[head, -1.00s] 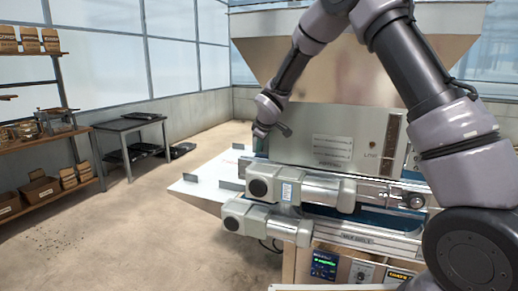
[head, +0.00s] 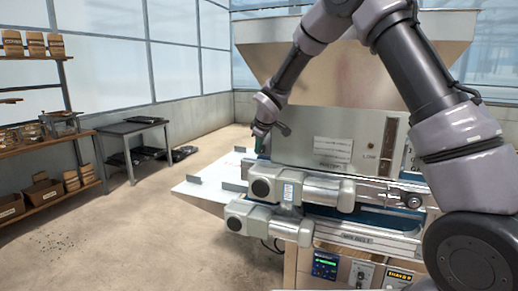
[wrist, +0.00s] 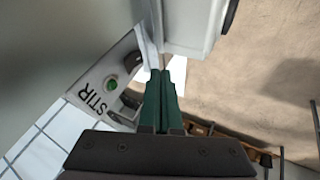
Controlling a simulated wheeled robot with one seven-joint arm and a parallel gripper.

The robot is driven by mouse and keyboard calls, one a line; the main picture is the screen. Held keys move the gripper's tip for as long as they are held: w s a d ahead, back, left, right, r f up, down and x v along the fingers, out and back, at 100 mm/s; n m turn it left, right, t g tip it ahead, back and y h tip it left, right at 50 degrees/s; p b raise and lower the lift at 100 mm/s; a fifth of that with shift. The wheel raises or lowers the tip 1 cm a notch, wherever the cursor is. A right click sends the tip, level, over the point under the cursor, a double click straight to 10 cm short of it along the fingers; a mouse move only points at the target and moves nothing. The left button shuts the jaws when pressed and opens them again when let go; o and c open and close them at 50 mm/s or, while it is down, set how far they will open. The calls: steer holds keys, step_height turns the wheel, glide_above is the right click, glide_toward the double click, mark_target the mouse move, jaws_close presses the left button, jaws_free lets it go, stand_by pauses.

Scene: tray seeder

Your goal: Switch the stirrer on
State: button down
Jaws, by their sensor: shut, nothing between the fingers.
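The stirrer's panel, marked STIR (wrist: 95,107), is a pale plate at the left of the wrist view. It carries a round green button or lamp (wrist: 111,84) and a dark round knob (wrist: 133,65) towards its far end. My gripper (wrist: 161,73) has dark green fingers pressed together with nothing between them. In the wrist view the fingertips lie to the right of the knob, and I cannot tell whether they touch anything. In the head view my gripper (head: 262,145) is at the far left end of the seeder; the STIR panel is hidden there.
The seeder's hopper (head: 290,60) rises behind my arm. Grey motor cylinders (head: 320,193) and a lower control box with a lit display (head: 325,265) face me. A shelf (head: 40,145) and a dark table (head: 133,127) stand at the left.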

steer(key=v, duration=1)
steer(key=shift+s, duration=0.35)
steer(key=shift+a, duration=0.15)
